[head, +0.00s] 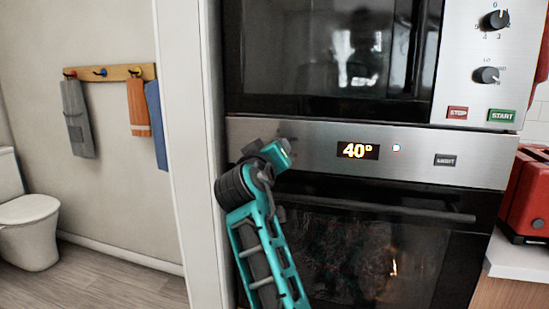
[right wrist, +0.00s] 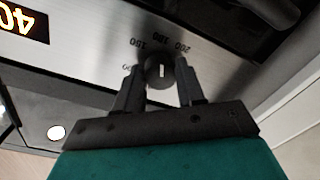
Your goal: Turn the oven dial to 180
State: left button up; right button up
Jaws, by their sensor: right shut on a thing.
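The oven dial (right wrist: 160,71) is a round dark knob with a short pale mark on its face. My right gripper (right wrist: 160,82) has one finger on each side of it and is shut on it. Small printed numbers, hard to read, ring the dial on the steel panel; one looks like 180. In the head view my right gripper (head: 283,150) is at the left part of the oven panel (head: 320,135) and hides the dial. The oven display (head: 358,151) reads 40°; part of it shows upside down in the wrist view (right wrist: 18,20). My left gripper is not in view.
The oven door handle (head: 380,208) runs below the panel, close to my arm. A light button (head: 445,160) sits on the right of the panel. A microwave (head: 320,60) is above. A red toaster (head: 528,195) stands at the right. A white door frame (head: 190,150) is left of the oven.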

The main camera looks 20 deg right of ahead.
jog(key=shift+f, duration=0.1)
dwell(0.4)
jog(key=o, duration=1)
jog(key=shift+o, duration=0.2)
jog(key=v, duration=1.3)
